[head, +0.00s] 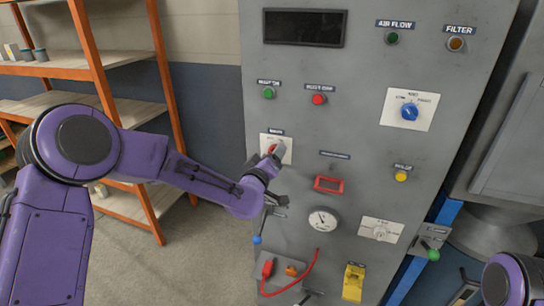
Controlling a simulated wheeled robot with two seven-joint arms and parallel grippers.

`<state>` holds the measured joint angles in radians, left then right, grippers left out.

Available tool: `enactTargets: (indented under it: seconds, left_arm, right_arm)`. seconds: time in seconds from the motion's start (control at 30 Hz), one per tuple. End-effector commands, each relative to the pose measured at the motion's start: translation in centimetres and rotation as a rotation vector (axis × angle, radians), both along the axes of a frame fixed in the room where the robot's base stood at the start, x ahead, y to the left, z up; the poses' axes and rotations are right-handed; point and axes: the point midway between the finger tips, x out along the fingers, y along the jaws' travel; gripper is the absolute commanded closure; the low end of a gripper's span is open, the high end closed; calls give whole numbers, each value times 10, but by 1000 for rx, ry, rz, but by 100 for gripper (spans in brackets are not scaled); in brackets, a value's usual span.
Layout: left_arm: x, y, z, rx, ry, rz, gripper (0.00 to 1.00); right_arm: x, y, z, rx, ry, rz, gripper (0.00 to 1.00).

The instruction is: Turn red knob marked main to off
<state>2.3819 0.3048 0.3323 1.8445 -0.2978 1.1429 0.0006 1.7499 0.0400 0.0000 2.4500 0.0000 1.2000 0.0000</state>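The red knob (272,148) sits on a white plate (287,157) under a small dark label that seems to read MAIN, on the left side of the grey panel. My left gripper (275,153) is at this knob, its grey fingertip overlapping the plate and partly hiding the knob. I cannot tell whether the fingers touch or grip it, nor which marking it points to. My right arm shows only as a purple link at the lower right corner; its gripper is not clearly visible.
Nearby are green (269,93) and red (319,99) buttons, a red-framed switch (328,184), a gauge (322,219) and a blue-tipped lever (257,240). A blue knob (410,111) is at upper right. A red cable (315,275) hangs below. Orange shelves (95,60) stand left.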

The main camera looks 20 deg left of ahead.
Motion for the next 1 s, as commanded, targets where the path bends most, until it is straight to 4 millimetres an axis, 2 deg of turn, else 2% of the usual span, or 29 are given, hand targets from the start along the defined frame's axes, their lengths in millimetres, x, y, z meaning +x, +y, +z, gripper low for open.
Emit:
enactTargets:
  seconds: [0.27, 0.37, 0.6, 0.7, 0.8, 1.0]
  left_arm:
    - [-5, 0, 0, 1, -2, -1, 37]
    - [-21, 1, -2, 1, -2, -1, 37]
    - [-79, 2, -2, 1, -2, -2, 37]
    - [-95, 3, -1, 0, -1, -1, 37]
    - [-103, 4, 0, 0, -1, 0, 37]
    - [-106, 4, 0, 0, -1, 1, 37]
  right_arm:
    - [0, 0, -3, 0, 0, 0, 57]
    - [0, 0, -10, 0, 0, 0, 57]
    - [0, 0, -27, 0, 0, 0, 57]
    - [0, 0, -30, 0, 0, 0, 57]
    - [0, 0, -31, 0, 0, 0, 57]
    - [0, 0, -31, 0, 0, 0, 57]
